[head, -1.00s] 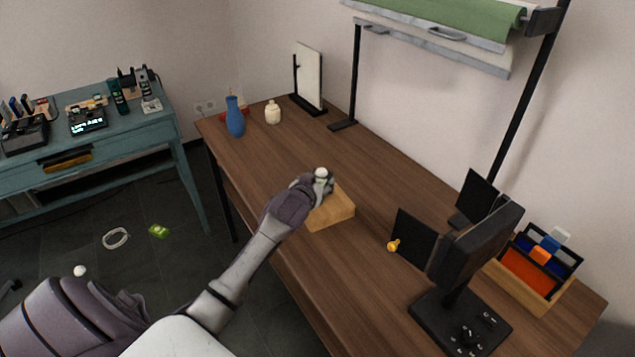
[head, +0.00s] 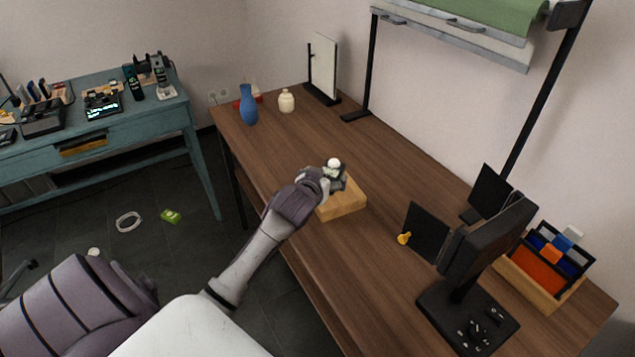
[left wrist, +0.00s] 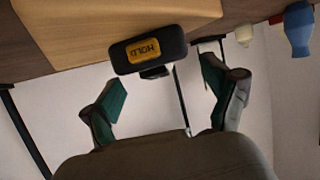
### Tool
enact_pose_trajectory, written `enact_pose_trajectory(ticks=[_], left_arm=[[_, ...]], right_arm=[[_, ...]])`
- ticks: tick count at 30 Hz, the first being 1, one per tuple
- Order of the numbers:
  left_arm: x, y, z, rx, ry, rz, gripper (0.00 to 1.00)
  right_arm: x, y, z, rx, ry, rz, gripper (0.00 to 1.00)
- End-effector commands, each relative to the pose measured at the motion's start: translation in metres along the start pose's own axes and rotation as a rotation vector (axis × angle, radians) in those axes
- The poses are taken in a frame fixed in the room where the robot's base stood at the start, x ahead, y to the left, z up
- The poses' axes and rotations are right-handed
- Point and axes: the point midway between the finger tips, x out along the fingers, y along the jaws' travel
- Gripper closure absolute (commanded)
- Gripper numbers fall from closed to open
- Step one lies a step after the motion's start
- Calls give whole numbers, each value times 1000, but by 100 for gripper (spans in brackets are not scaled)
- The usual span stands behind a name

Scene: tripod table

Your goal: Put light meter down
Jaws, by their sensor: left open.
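The light meter (head: 334,163), with a white dome on top, is at the wooden block (head: 343,204) on the brown table (head: 290,150). In the left wrist view the dark meter (left wrist: 121,60) has a yellow HOLD label and overlaps the edge of the pale wooden block (left wrist: 85,30). Whether its base fully rests on the block is hidden. My left gripper (head: 325,182) is beside the meter. In the left wrist view the gripper (left wrist: 163,82) has its fingers spread wide, apart from the meter. My right gripper is not seen.
A yellow knob (head: 404,238) by a black panel, a dark monitor-like stand (head: 485,245) and an organiser box (head: 545,262) stand to the right. A blue vase (head: 248,106) and cream jar (head: 286,101) stand at the far end. The table between is clear.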

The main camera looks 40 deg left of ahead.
Motion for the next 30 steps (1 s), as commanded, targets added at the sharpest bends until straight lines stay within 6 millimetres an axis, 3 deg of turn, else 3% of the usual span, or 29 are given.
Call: enact_pose_trajectory(ticks=[6, 12, 30], left_arm=[[-49, 0, 0, 0, -1, 1, 13], [-75, 0, 0, 0, 0, 0, 13], [-82, 0, 0, 0, 0, 0, 13]], right_arm=[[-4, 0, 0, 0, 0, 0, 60], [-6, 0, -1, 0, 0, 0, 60], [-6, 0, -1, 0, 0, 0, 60]])
